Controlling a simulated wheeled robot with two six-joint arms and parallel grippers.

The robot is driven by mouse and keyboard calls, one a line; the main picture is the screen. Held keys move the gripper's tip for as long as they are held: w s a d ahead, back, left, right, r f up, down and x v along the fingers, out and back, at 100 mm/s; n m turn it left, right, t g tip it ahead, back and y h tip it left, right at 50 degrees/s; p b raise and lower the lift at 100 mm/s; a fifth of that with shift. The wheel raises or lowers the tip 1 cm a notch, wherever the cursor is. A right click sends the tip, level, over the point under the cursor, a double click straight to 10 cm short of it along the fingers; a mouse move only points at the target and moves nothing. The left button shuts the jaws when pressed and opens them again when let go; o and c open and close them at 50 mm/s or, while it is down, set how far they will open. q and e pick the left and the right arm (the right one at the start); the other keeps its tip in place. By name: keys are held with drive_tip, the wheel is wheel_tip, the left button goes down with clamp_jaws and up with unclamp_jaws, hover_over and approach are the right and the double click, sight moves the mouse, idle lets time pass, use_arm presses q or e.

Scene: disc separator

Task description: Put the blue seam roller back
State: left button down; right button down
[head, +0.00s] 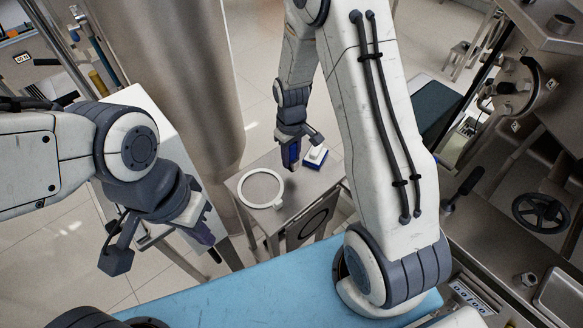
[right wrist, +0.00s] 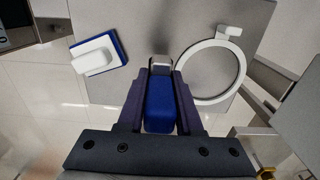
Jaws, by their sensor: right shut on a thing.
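My right gripper (head: 291,158) is over a small steel table (head: 310,192) in the head view. In the right wrist view its two purple fingers (right wrist: 160,104) are shut on the blue seam roller (right wrist: 160,108). The roller's blue handle lies between the fingers, and a grey metal end (right wrist: 161,64) points away from me. In the head view the fingers mostly hide the roller. My left gripper (head: 203,236) hangs at the left, away from the table, and its finger gap cannot be made out.
A white ring with a tab (head: 262,188) lies on the steel table; it also shows in the right wrist view (right wrist: 184,78). A white-topped blue block (head: 314,157) sits on the table's far side. A large steel column (head: 190,80) stands to the left. A blue surface (head: 240,295) is in front.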

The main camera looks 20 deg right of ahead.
sight(292, 166)
wheel_tip(292, 166, down, 4)
drive_tip(key=b, duration=0.3)
drive_tip(key=shift+f, duration=0.1)
drive_tip(key=shift+r, duration=0.2)
drive_tip(key=shift+f, duration=0.15)
drive_tip(key=c, duration=0.6)
unclamp_jaws()
